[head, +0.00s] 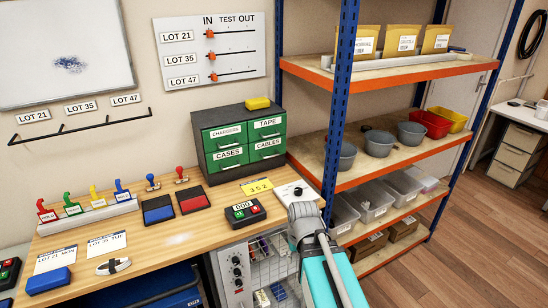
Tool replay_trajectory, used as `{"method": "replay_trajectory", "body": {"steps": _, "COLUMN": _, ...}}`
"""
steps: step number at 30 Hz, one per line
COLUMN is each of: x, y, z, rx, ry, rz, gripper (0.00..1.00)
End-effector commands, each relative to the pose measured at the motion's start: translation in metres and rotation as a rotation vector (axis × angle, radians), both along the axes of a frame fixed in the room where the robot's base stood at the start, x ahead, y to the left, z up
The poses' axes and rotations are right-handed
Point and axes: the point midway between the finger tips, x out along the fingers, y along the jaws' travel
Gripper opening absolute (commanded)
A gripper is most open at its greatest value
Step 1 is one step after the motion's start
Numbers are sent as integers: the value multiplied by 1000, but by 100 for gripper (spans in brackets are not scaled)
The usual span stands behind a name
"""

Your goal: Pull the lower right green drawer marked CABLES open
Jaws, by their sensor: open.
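The green drawer marked CABLES (267,154) is at the lower right of a dark cabinet (199,160) on the wooden bench in the head view. It looks shut, with its front level with the others, and has a pale handle. The TAPE drawer is above it and the CASES drawer is to its left. My gripper (303,212) is at the grey end of my turquoise arm, at the bench's right end. In the picture it is below and right of the cabinet, apart from the CABLES drawer. It is open; its fingers are small and hard to make out.
A yellow block (258,103) lies on the cabinet. In front are a yellow card marked 352 (257,186), a white dial box (291,192) and a dark counter (245,213). A blue shelf post (332,130) stands close on the right. Bare bench (185,235) shows at front left.

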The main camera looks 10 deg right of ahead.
Motion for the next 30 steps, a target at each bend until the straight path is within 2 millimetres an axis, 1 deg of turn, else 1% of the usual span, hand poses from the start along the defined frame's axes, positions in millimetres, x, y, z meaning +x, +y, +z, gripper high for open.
{"method": "replay_trajectory", "body": {"steps": 3, "x": 25, "y": 18, "z": -1, "rx": 68, "ry": -62, "rz": -32, "gripper": 47}}
{"method": "replay_trajectory", "body": {"steps": 5, "x": 41, "y": 23, "z": 0, "rx": 118, "ry": -107, "rz": -63, "gripper": 47}}
{"method": "replay_trajectory", "body": {"steps": 8, "x": 76, "y": 32, "z": 4, "rx": 224, "ry": -197, "rz": -131, "gripper": 47}}
{"method": "replay_trajectory", "body": {"steps": 9, "x": 91, "y": 35, "z": 7, "rx": 272, "ry": -238, "rz": -165, "gripper": 47}}
{"method": "replay_trajectory", "body": {"steps": 11, "x": 116, "y": 39, "z": 13, "rx": 351, "ry": -301, "rz": -224, "gripper": 47}}
{"method": "replay_trajectory", "body": {"steps": 12, "x": 133, "y": 40, "z": 18, "rx": 407, "ry": -345, "rz": -269, "gripper": 47}}
{"method": "replay_trajectory", "body": {"steps": 14, "x": 158, "y": 41, "z": 27, "rx": 490, "ry": -408, "rz": -337, "gripper": 47}}
{"method": "replay_trajectory", "body": {"steps": 15, "x": 174, "y": 40, "z": 35, "rx": 547, "ry": -449, "rz": -387, "gripper": 47}}
{"method": "replay_trajectory", "body": {"steps": 17, "x": 198, "y": 36, "z": 46, "rx": 632, "ry": -508, "rz": -465, "gripper": 47}}
{"method": "replay_trajectory", "body": {"steps": 18, "x": 214, "y": 33, "z": 54, "rx": 688, "ry": -547, "rz": -519, "gripper": 47}}
{"method": "replay_trajectory", "body": {"steps": 20, "x": 236, "y": 26, "z": 66, "rx": 772, "ry": -600, "rz": -600, "gripper": 47}}
{"method": "replay_trajectory", "body": {"steps": 21, "x": 249, "y": 20, "z": 74, "rx": 823, "ry": -634, "rz": -656, "gripper": 47}}
{"method": "replay_trajectory", "body": {"steps": 24, "x": 277, "y": 3, "z": 91, "rx": 941, "ry": -703, "rz": -783, "gripper": 47}}
{"method": "replay_trajectory", "body": {"steps": 27, "x": 297, "y": -13, "z": 104, "rx": 1032, "ry": -753, "rz": -889, "gripper": 47}}
{"method": "replay_trajectory", "body": {"steps": 30, "x": 309, "y": -26, "z": 113, "rx": 1094, "ry": -785, "rz": -963, "gripper": 47}}
